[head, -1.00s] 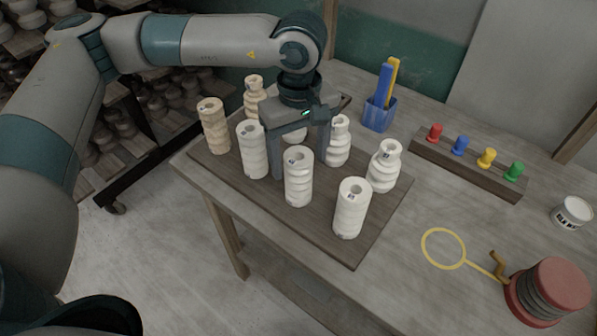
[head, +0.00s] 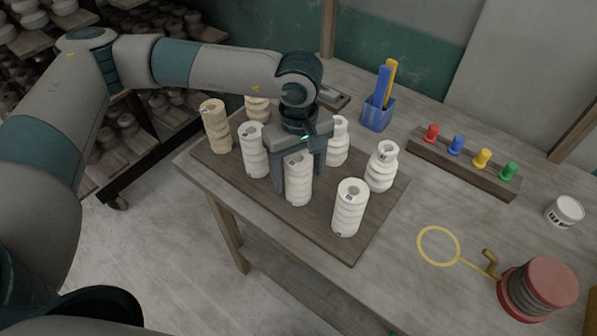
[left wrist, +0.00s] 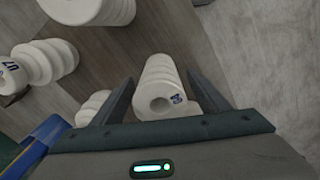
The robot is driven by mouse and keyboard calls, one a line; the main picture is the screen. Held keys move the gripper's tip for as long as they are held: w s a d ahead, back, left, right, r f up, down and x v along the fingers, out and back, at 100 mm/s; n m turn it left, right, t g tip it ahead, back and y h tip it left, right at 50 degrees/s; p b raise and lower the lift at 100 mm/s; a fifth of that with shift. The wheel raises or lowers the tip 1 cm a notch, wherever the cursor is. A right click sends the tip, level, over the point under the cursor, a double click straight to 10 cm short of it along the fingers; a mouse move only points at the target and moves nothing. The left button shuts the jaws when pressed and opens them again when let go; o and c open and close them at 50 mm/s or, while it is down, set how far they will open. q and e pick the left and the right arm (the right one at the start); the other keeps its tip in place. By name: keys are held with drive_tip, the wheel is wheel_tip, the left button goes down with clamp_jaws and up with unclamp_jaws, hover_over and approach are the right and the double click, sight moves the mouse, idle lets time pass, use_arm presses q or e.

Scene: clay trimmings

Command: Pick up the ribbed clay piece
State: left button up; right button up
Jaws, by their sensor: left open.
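Several off-white, ringed clay pieces stand upright on a dark wooden board (head: 329,235); I cannot tell from their look alone which one the task names. My left gripper (head: 299,178) is open and points down at a front-middle white piece (head: 298,188). In the left wrist view this piece (left wrist: 160,75), with a hole in its top and a small dark mark, lies between the two open fingers (left wrist: 163,100). The gripper hides part of its top in the head view. Other pieces stand close by: left (head: 253,155), front right (head: 348,212) and right (head: 381,168). My right gripper is not in view.
A tan piece (head: 215,128) stands at the board's left corner. Behind are a blue holder (head: 377,117) and a rack of coloured pegs (head: 463,165). A yellow loop (head: 438,246), a red-topped round object (head: 538,287) and a white tin (head: 565,212) are at right.

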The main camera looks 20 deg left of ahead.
sight(299, 155)
use_arm(q)
drive_tip(key=shift+f+p, duration=0.3)
drive_tip(key=shift+f, duration=0.9)
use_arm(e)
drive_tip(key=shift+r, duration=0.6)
use_arm(q)
drive_tip(key=c, duration=1.6)
drive_tip(key=shift+r, duration=0.2)
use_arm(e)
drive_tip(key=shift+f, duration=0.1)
